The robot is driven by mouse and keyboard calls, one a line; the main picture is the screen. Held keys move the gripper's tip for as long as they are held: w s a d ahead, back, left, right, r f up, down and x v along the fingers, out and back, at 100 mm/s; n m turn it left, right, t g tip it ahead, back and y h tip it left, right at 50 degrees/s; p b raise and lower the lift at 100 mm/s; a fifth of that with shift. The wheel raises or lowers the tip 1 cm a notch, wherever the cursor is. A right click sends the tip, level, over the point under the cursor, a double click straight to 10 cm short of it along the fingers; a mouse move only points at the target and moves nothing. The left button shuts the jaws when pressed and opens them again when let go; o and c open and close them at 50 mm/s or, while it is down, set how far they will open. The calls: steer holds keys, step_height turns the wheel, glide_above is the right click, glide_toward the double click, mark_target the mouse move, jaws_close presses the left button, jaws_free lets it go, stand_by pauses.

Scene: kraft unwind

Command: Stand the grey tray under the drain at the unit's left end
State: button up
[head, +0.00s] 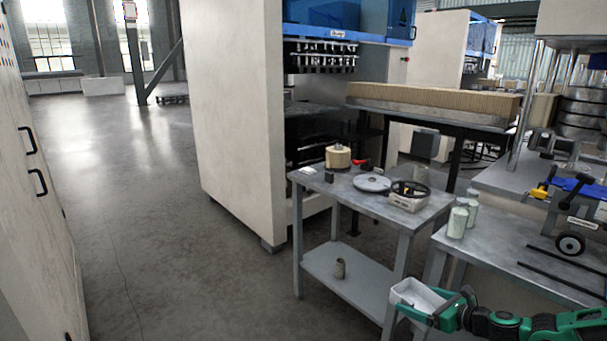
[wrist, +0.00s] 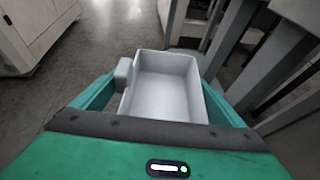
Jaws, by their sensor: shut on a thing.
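The light grey tray (head: 417,296) is a small open box, empty inside, low at the bottom right of the head view. My gripper (head: 437,308) is shut on it and holds it upright in the air, in front of the small workbench. In the wrist view the tray (wrist: 165,90) sits between the green fingers of my gripper (wrist: 160,100), with a small block on its left wall. I cannot make out the drain in either view.
A grey workbench (head: 350,200) with a lower shelf stands just beyond the tray, with wheels and small parts on top. A steel table (head: 500,245) with bottles is at right. A tall white machine (head: 235,120) stands behind. Open floor (head: 140,210) lies at left.

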steer(key=s+a+r, duration=0.1)
steer(key=a+r, duration=0.4)
steer(key=a, duration=0.1)
step_height(320, 180, up, 14)
steer(key=w+m+t+h, duration=0.1)
steer(key=w+m+h, duration=0.1)
steer(key=h, duration=0.1)
steer(key=shift+w+a+m, duration=0.15)
steer(key=shift+w+m, duration=0.2)
steer(key=shift+m, duration=0.05)
